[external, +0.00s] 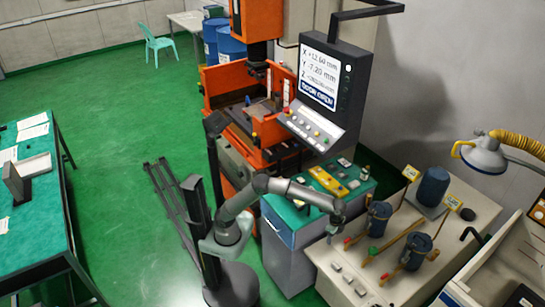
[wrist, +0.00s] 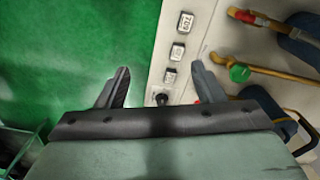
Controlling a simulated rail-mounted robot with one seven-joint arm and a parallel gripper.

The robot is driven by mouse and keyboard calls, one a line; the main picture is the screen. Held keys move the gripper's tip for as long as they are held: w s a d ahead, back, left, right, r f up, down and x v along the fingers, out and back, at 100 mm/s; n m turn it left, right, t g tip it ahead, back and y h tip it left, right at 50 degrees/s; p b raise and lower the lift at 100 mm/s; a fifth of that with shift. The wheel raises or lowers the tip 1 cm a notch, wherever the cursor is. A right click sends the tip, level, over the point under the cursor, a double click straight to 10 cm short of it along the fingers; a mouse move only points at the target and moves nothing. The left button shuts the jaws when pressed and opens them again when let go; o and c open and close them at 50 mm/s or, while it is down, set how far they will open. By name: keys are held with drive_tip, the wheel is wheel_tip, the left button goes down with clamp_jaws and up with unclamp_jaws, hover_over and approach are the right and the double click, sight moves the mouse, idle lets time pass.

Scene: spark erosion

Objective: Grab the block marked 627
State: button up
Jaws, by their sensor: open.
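Several small pale blocks with dark markings lie in a row on the beige bench top. The markings are too small and blurred for me to tell which is 627. In the external view my gripper (external: 331,236) is above the bench's left edge.
Right of the blocks on the bench (external: 310,250) are yellow pipes, a green valve knob (wrist: 239,73) and dark blue cylinders (external: 416,250). Left of the bench, a teal-topped cabinet (external: 290,222) and green floor show.

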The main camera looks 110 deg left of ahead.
drive_tip(key=w+f+m+b, duration=0.1)
drive_tip(key=w+f+b, duration=0.1)
drive_tip(key=w+f, duration=0.65)
drive_tip(key=m+b, duration=0.2)
drive_tip(key=b, duration=0.1)
hover_over(349, 277)
wheel_tip(349, 277, down, 18)
drive_tip(key=shift+a+f, duration=0.15)
drive_tip(key=shift+f, duration=0.05)
drive_tip(key=shift+s+f+p, duration=0.15)
drive_tip(key=shift+f+p, duration=0.2)
drive_tip(key=shift+f, duration=2.65)
drive_tip(key=c, duration=1.2)
drive_tip(key=shift+r, duration=0.1)
clamp_jaws()
